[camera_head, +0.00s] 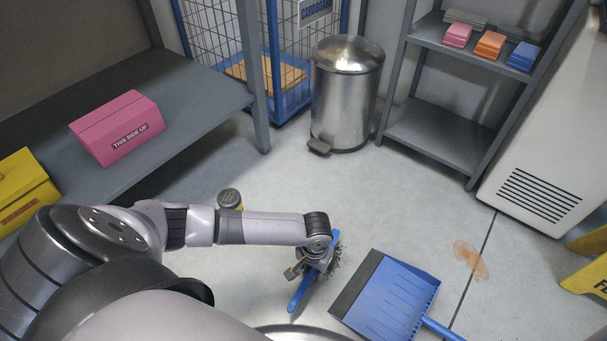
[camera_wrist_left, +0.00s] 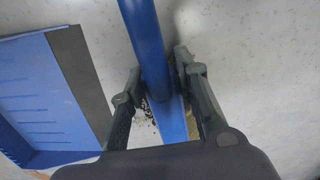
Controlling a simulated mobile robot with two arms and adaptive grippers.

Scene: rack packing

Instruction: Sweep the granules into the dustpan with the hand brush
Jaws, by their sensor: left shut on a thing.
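The blue dustpan (camera_head: 391,296) with a dark front lip lies on the floor at the lower middle right in the head view. It also shows at the left of the left wrist view (camera_wrist_left: 38,100). My left gripper (camera_head: 312,266) is shut on the hand brush, whose blue handle (camera_head: 301,292) points down and left. The handle also runs between the two fingers in the left wrist view (camera_wrist_left: 146,45). The brush is beside the dustpan's lip, to its left. Dark granules (camera_wrist_left: 150,112) show on the floor by the handle, partly hidden by the gripper. My right gripper is not in view.
A steel pedal bin (camera_head: 345,95) stands at the back. A grey shelf with a pink box (camera_head: 117,127) is at left; another grey rack (camera_head: 436,122) is at right. An orange stain (camera_head: 470,260) marks the floor. A yellow sign (camera_head: 588,262) stands at the right edge.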

